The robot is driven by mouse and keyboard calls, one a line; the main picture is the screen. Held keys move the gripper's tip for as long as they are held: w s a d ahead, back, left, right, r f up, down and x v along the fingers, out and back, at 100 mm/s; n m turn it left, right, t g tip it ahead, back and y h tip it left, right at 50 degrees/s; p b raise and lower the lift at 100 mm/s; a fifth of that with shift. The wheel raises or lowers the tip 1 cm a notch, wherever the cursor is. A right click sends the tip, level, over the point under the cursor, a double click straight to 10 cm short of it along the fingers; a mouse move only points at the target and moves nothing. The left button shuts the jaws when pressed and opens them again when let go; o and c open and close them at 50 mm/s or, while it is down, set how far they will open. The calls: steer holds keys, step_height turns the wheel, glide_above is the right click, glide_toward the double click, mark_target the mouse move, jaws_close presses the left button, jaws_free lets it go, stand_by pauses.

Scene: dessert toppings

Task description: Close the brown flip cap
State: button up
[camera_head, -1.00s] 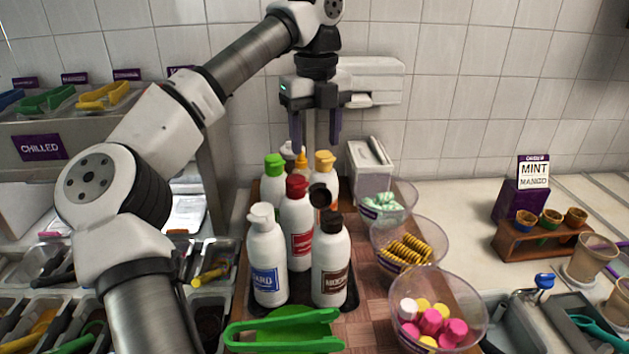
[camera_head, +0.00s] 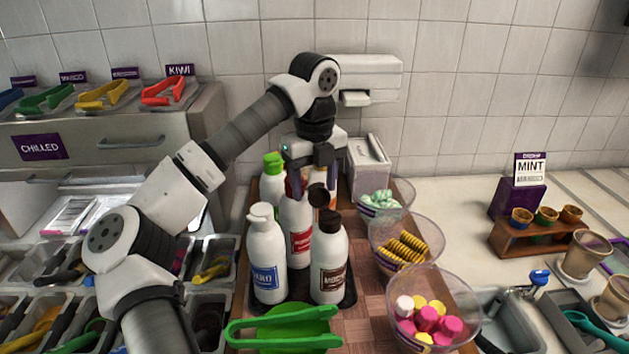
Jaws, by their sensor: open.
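The bottle with the brown cap (camera_head: 328,265) stands at the front right of a bottle group, white with a brown label. Its dark brown flip cap (camera_head: 330,222) is open: the round lid (camera_head: 318,196) stands up above the cap base. My gripper (camera_head: 312,186) is open and empty, pointing down. Its dark fingers are above and behind the front bottles, near the raised lid in the picture. I cannot tell whether a finger touches it. The red-capped bottle (camera_head: 299,240) is beside the brown one, its cap partly hidden by my gripper.
A blue-labelled white bottle (camera_head: 266,265) and a green-capped bottle (camera_head: 272,185) stand close on the left. Bowls of toppings (camera_head: 447,338) line the right. Green tongs (camera_head: 285,330) lie in front. A white dispenser box (camera_head: 368,168) stands behind. The bottles leave little free room between them.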

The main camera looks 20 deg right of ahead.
steer(key=shift+c, duration=0.5)
steer(key=c, duration=0.9)
